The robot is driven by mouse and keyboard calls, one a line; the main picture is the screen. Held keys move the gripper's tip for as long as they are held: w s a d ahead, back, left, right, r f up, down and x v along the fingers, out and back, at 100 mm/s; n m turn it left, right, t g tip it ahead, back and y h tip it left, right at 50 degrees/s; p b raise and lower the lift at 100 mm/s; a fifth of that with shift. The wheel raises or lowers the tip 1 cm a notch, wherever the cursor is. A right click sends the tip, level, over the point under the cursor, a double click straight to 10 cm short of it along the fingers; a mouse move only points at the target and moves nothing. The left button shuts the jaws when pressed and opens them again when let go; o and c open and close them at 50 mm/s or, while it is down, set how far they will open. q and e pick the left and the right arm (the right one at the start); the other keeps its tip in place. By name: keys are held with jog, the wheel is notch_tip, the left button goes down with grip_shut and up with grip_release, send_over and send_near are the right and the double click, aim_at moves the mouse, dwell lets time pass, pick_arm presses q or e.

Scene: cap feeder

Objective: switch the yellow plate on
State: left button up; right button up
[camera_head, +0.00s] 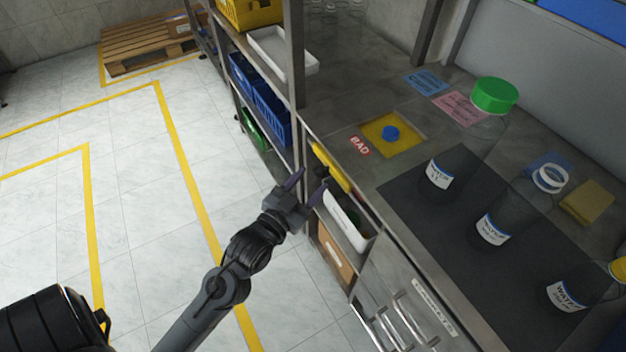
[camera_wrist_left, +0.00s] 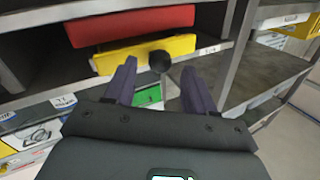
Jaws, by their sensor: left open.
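A yellow plate (camera_head: 334,168) with a black knob (camera_head: 320,172) is on the front side of the workbench, below the countertop. In the left wrist view the yellow plate (camera_wrist_left: 125,54) spans the upper middle, under a red bar, and its round black knob (camera_wrist_left: 160,61) lies between my fingertips in the picture. My left gripper (camera_head: 309,182) is open and empty, fingers pointing at the knob; in the wrist view it (camera_wrist_left: 160,68) shows both fingers spread apart. I cannot tell whether they touch the knob. My right gripper is not in view.
A yellow square with a blue disc (camera_head: 390,133) lies on the countertop beside a red BAD label (camera_head: 360,146). Several bottles stand on a dark mat (camera_head: 420,190). A white bin (camera_head: 345,222) sits below the plate.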

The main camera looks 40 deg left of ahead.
pick_arm(q)
jog(key=shift+w+a, duration=0.15)
jog(key=shift+w, duration=0.85)
grip_shut()
